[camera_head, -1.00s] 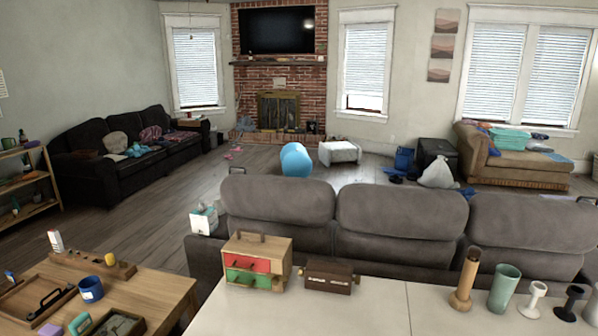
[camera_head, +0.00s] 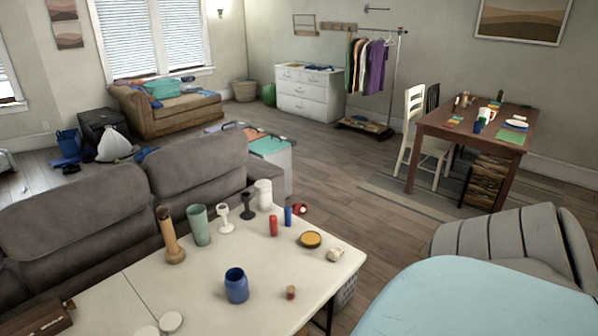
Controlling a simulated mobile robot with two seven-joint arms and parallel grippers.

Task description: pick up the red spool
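A red object with a white centre (camera_head: 300,209) shows just past the far edge of the white table (camera_head: 215,318); it may be the red spool, but it is too small to tell. A slim red cylinder (camera_head: 273,226) stands upright on the table near that edge, beside a slim blue cylinder (camera_head: 288,216). A small reddish-brown piece (camera_head: 291,292) sits nearer the front. I cannot tell for sure which is the spool. Neither of my grippers is in view.
A blue jar (camera_head: 236,286), green cup (camera_head: 199,225), wooden vase (camera_head: 170,238) and yellow-topped round dish (camera_head: 310,239) stand on the table. A grey sofa (camera_head: 90,200) lies behind it. A pale blue surface (camera_head: 470,300) fills the lower right. Open floor lies toward the wooden table (camera_head: 455,122).

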